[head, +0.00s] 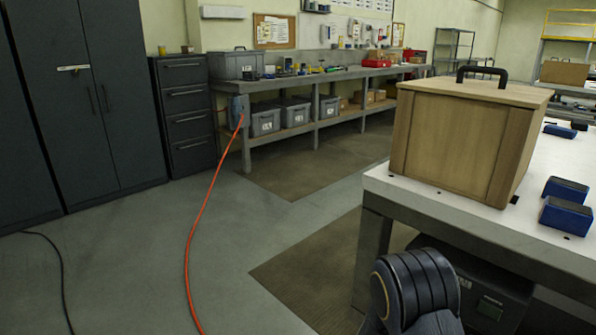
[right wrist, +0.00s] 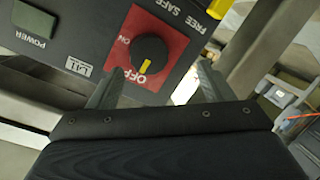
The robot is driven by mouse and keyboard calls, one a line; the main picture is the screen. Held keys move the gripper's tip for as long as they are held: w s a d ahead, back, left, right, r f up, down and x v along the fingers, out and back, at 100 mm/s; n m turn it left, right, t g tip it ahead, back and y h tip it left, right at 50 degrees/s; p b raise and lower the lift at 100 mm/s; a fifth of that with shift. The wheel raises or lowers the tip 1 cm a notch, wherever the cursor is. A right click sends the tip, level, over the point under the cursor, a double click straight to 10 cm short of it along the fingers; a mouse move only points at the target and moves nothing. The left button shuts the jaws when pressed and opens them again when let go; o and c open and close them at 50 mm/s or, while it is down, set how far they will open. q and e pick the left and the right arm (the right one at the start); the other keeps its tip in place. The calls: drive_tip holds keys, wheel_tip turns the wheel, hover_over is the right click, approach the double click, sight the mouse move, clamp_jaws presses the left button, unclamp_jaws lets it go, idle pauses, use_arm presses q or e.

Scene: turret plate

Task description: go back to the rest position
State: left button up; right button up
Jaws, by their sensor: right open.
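My right gripper (right wrist: 158,72) is open in the right wrist view, its two fingers apart at the lower middle. Between and beyond the fingertips is a black rotary knob (right wrist: 148,50) on a red plate marked ON and OFF. The knob's yellow mark points toward OFF. I see no finger closed on the knob; how far away it is I cannot tell. In the head view part of my right arm shows at the bottom, and its gripper is hidden. My left gripper is not in view.
The dark unit (head: 480,289) stands under a white-topped table (head: 388,183). A wooden box (head: 450,140) with a black handle and blue blocks (head: 566,216) are on the table. An orange cable (head: 189,250) crosses the floor. Open floor lies left of the table.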

drive_tip(key=s+a+r+m+y, duration=0.1)
drive_tip(key=s+a+r+y, duration=0.8)
drive_tip(key=r+y, duration=0.4)
drive_tip(key=s+a+n+g+y, duration=0.15)
drive_tip(key=s+g, duration=0.35)
drive_tip(key=s, duration=2)
wheel_tip(320, 180, up, 18)
drive_tip(key=w+p, duration=0.1)
drive_tip(key=p, duration=1.7)
drive_tip(key=shift+r, duration=0.15)
drive_tip(key=shift+a+y, duration=0.1)
drive_tip(key=shift+y, duration=0.15)
